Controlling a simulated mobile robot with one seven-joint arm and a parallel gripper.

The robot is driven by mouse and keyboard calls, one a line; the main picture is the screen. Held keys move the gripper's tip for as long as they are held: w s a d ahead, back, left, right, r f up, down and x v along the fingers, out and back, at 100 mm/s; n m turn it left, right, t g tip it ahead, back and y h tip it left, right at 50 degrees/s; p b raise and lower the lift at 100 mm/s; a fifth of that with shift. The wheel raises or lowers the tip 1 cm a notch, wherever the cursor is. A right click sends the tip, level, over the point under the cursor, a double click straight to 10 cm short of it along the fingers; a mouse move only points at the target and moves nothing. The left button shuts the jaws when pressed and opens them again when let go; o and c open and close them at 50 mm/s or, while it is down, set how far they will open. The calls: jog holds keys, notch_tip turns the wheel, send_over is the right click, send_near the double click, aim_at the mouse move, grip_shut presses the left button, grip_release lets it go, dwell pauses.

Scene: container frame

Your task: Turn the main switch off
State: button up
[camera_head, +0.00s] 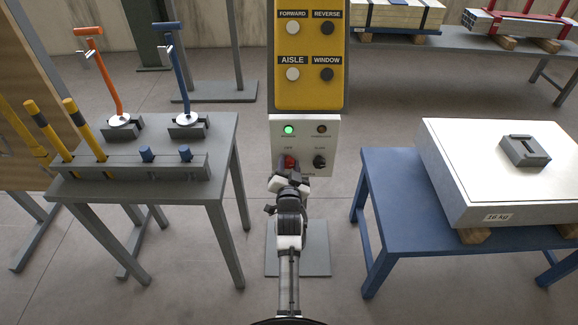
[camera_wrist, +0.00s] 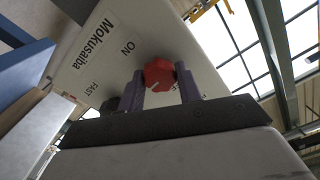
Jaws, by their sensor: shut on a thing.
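The main switch is a red rotary knob (camera_head: 290,160) on the lower left of a white control panel (camera_head: 330,143). My gripper (camera_head: 289,170) reaches it from the front and covers part of it. In the wrist view, my gripper's fingers (camera_wrist: 162,88) stand on both sides of the red knob (camera_wrist: 159,73) and are shut on it. A word ON is readable on the panel beside the knob; another label is mostly hidden by a finger. The green lamp (camera_head: 289,129) above the knob is lit, and the amber lamp (camera_head: 322,129) looks dim.
A black knob (camera_head: 319,162) sits close to the right of the red one. A yellow button panel (camera_head: 309,90) is above. A grey table (camera_head: 222,150) with levers stands left, a blue table (camera_head: 385,190) with a white slab (camera_head: 450,160) right.

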jog(key=n+b, duration=0.1)
jog(key=n, duration=0.7)
jog(key=shift+a+n, duration=0.1)
jog(key=shift+n, duration=0.2)
jog(key=n+b, duration=0.1)
jog(key=n, duration=0.3)
jog(key=shift+n, duration=0.3)
jog(key=shift+r+n, duration=0.1)
jog(key=shift+n, duration=1.8)
jog(key=o, duration=1)
jog(key=shift+w, duration=0.1)
jog(key=shift+s, duration=0.2)
